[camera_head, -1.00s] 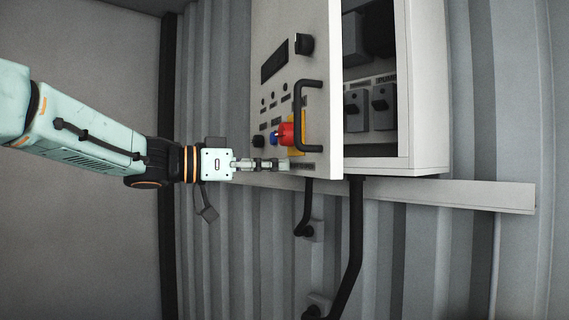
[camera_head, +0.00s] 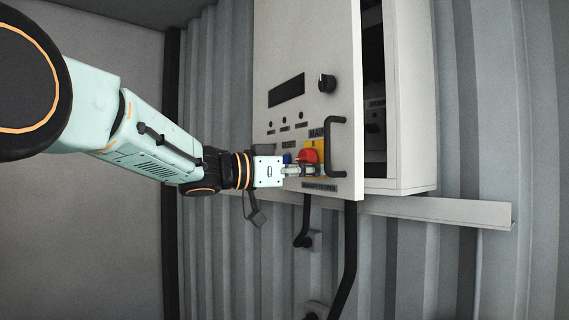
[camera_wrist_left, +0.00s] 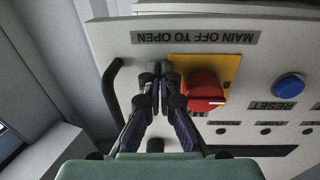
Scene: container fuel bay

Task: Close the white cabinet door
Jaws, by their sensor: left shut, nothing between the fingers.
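The white cabinet door (camera_head: 305,55) stands partly open, with a dark gap along its right side. Its black handle (camera_head: 342,147) is at the right edge; it also shows in the wrist view (camera_wrist_left: 108,92) at the left. My left gripper (camera_head: 314,171) is shut and empty, its tips at the door's lower front, below and beside the red knob (camera_head: 307,156). In the wrist view my left gripper (camera_wrist_left: 162,76) has its tips together over the panel between handle and red knob (camera_wrist_left: 203,90). They look against the panel, but contact is not certain. My right gripper is not shown.
The white cabinet body (camera_head: 408,90) is behind the door, on a corrugated grey wall. A horizontal rail (camera_head: 460,212) and black cables (camera_head: 349,260) are below. A blue button (camera_wrist_left: 289,87) sits beside the red knob. The left side looks clear.

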